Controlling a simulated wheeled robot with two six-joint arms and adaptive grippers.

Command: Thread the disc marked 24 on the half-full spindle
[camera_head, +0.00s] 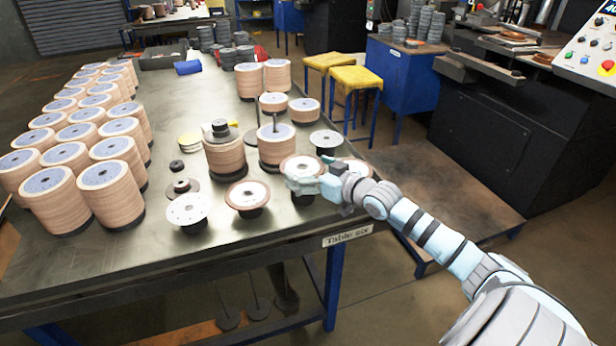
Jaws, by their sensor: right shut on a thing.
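A brown-rimmed disc with a pale centre (301,163) is at my right gripper (318,181), which comes in from the right and is shut on it. Part of the disc is hidden behind the gripper, and its number is too small to read. A dark base shows below it; I cannot tell whether they touch. Behind it, a spindle stack of brown discs (277,152) has a bare dark rod standing above its top. Another stack with a rod (273,103) stands farther back. My left gripper is not in view.
Similar discs (247,195) and a pale disc (188,209) sit on low dark stands nearby. A tall stack capped by dark hubs (226,158) stands left of the rod stack. Several full stacks (110,195) fill the table's left side. The table's front (200,255) is clear.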

